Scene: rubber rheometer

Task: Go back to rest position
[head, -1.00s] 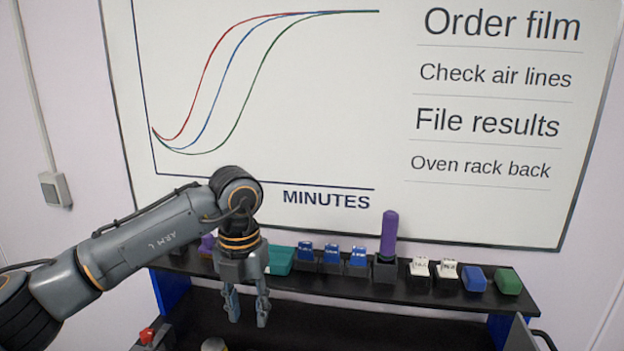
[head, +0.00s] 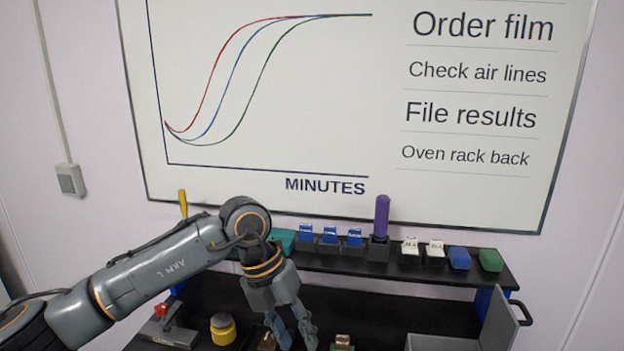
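My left gripper (head: 299,342) hangs from the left arm in front of the black shelf, fingers pointing down near the lower edge of the head view. Its two fingers are apart and I see nothing held between them. The fingertips overlap the work area below the shelf; I cannot tell their height above it. My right gripper is not in view.
The black shelf (head: 420,268) carries a purple cylinder (head: 382,216), blue pieces and white pieces. Below are a yellow-banded weight (head: 223,330), a red-knobbed device (head: 163,318) and a grey open box (head: 445,342) at right. A whiteboard (head: 300,110) hangs behind.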

